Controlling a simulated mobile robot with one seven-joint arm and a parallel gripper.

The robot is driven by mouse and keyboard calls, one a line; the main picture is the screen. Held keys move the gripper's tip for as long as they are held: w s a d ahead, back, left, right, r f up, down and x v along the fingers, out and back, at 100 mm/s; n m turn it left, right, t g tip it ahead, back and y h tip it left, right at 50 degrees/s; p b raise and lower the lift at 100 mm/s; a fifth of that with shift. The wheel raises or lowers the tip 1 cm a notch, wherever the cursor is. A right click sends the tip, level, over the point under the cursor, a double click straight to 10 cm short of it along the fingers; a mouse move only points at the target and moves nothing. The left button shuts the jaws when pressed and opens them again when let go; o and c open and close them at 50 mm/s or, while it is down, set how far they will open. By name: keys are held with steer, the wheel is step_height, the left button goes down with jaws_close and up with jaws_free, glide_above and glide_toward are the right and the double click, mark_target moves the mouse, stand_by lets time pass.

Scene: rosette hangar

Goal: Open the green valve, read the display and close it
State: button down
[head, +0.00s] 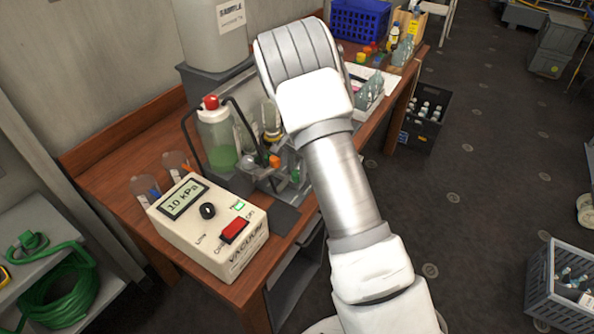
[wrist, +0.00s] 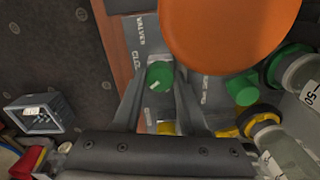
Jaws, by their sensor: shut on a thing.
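In the wrist view the green valve (wrist: 160,75) is a round green knob on a grey panel lettered "VALVES". My gripper (wrist: 161,82) has its two dark fingers on either side of this knob and is shut on it. In the head view my arm covers much of the valve area, and my gripper is hard to make out there. The display (head: 184,199) on the cream vacuum box (head: 225,250) reads "10 kPa". The box has a black knob (head: 208,211) and a red switch (head: 234,230).
A large orange disc (wrist: 225,30) is close beside the fingers in the wrist view. A second green part (wrist: 242,90) and bottles (wrist: 290,145) stand to the right. A red-capped bottle (head: 217,140) with green liquid stands behind the box on the wooden bench (head: 118,212).

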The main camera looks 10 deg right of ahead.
steer(key=m, duration=0.6)
steer(key=shift+m+p, duration=0.3)
steer(key=shift+p, duration=0.05)
stand_by(0.3)
steer(key=shift+c, duration=2.2)
jaws_free()
steer(key=shift+r, duration=0.1)
step_height(320, 180, up, 17)
steer(key=shift+r, duration=0.15)
